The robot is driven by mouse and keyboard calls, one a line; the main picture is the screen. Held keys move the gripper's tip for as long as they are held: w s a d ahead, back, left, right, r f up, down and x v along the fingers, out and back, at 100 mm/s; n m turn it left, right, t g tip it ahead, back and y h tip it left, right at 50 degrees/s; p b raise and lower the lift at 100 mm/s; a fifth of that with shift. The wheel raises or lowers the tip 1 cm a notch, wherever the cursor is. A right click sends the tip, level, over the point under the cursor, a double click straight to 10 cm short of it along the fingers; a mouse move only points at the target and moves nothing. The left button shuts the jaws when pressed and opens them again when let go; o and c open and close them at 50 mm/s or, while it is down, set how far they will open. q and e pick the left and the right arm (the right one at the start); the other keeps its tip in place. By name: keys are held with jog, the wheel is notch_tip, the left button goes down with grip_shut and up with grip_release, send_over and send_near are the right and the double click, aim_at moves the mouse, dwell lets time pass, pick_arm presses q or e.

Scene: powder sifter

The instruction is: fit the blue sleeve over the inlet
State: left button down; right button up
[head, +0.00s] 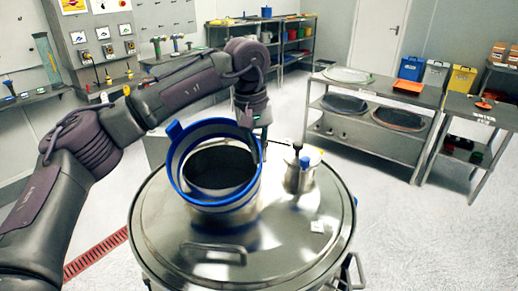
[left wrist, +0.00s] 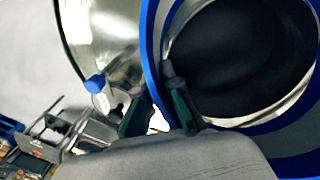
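The blue sleeve (head: 178,165), a ring with blue rims and a pale band, is at the steel inlet (head: 225,214) on the sifter lid. It looks tilted, and I cannot tell how far it surrounds the inlet. My left gripper (head: 263,150) is at the sleeve's right side. In the left wrist view, the fingers (left wrist: 158,112) pinch the wall of the sleeve (left wrist: 150,60), one finger inside and one outside. The dark inlet opening shows through the ring. My right gripper is not in view.
The round steel lid (head: 300,235) has a handle (head: 213,252) in front and a small canister with a blue knob (head: 302,174) right of the sleeve. A steel bench (head: 375,88) and shelves stand behind. Open floor lies to the right.

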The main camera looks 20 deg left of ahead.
pick_arm(q)
jog(key=shift+a+f, duration=0.1)
jog(key=shift+f, duration=0.2)
jog(key=c, duration=1.3)
grip_release()
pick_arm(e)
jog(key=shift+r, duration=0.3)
pick_arm(q)
jog(key=shift+f+b, duration=0.1)
jog(key=shift+b, duration=0.35)
jog(key=r, duration=0.1)
jog(key=r+b, duration=0.1)
jog(key=r, duration=0.1)
jog(key=r+b, duration=0.1)
jog(key=shift+s+r, duration=0.3)
jog(key=shift+s, duration=0.05)
jog(key=r, duration=0.9)
jog(key=shift+s+a, duration=0.3)
jog(key=shift+s, duration=0.05)
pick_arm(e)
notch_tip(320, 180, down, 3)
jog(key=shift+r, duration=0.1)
